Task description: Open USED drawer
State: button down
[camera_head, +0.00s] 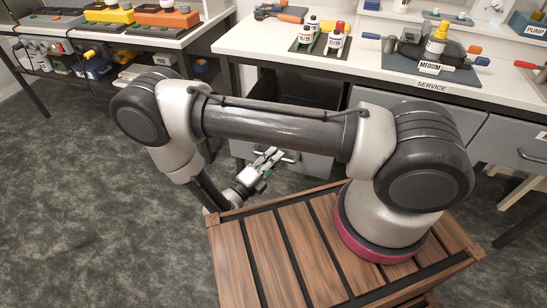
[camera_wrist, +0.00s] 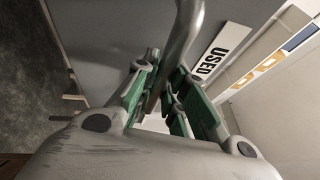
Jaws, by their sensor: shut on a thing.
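The USED drawer is a grey drawer under the bench. Its front panel (camera_head: 318,166) stands out from the bench, and its dark interior (camera_head: 295,90) shows behind my arm, so the drawer is open. In the wrist view the white USED label (camera_wrist: 222,50) is on the grey front (camera_wrist: 100,35). The curved metal handle (camera_wrist: 186,35) runs between the green finger pads. My gripper (camera_head: 268,160) is at the handle in front of the drawer. In the wrist view my gripper (camera_wrist: 165,92) is shut on the handle. My arm hides part of the drawer.
The white bench top (camera_head: 365,50) carries small bottles (camera_head: 333,40) and a MEDIUM station (camera_head: 430,68). Another closed drawer with a handle (camera_head: 530,158) is at right. A second bench (camera_head: 150,38) stands at left. Open dark floor (camera_head: 80,200) lies to the left.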

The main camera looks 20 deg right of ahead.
jog(key=shift+s+a, duration=0.2)
jog(key=shift+s, duration=0.05)
jog(key=c, duration=1.5)
grip_release()
jog(key=shift+o, duration=0.2)
